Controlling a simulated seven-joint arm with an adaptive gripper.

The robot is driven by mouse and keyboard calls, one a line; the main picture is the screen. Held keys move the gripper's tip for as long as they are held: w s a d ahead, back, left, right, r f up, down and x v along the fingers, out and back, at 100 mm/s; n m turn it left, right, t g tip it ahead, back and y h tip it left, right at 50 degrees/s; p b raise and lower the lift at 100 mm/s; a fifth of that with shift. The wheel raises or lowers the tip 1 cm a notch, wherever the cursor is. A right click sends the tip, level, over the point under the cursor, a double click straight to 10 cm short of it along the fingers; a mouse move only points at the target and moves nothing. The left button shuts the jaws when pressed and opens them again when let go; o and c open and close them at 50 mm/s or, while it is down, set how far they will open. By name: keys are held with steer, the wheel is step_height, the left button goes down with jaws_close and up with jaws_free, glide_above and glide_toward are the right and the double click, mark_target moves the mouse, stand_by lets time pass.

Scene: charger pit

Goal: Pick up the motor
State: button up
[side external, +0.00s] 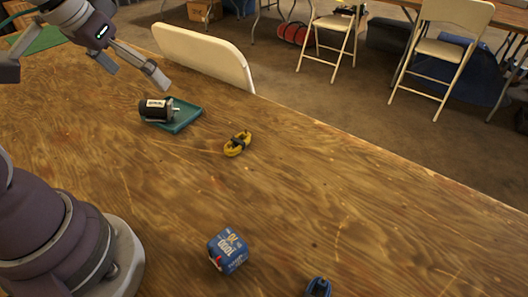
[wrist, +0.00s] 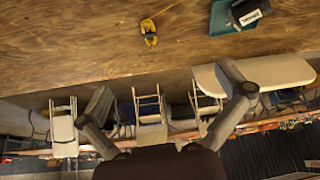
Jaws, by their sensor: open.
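The motor (side external: 157,109) is a black cylinder with a white label and a short metal shaft. It lies on a teal tray (side external: 184,118) near the far table edge. In the wrist view the motor (wrist: 251,11) shows at the top right, cut by the frame edge, with the teal tray (wrist: 221,20) beside it. My gripper (side external: 136,75) is open and empty, above and behind the motor in the side view, apart from it. In the wrist view the spread fingers of my gripper (wrist: 168,112) point over the table's edge, away from the motor.
A yellow corded bundle (side external: 237,144) lies right of the tray. A blue box (side external: 228,251) and a small blue object (side external: 319,287) lie nearer the front. A white folding chair (side external: 205,55) stands against the far edge. The table's middle is clear.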

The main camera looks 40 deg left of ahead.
steer(key=w+a+f+n+g+y, duration=0.1)
steer(key=w+a+f+n+y, duration=0.15)
steer(key=w+a, duration=0.45)
steer(key=n+g, duration=0.2)
steer(key=n, duration=0.2)
glide_toward(155, 101)
steer(key=shift+y, duration=0.45)
steer(key=x, duration=0.6)
steer(key=d+x, duration=0.1)
steer(key=x, duration=0.2)
steer(key=shift+f, duration=0.35)
steer(key=shift+c, duration=0.4)
steer(key=c, duration=1)
steer(key=shift+o, duration=0.2)
steer(key=shift+r, duration=0.15)
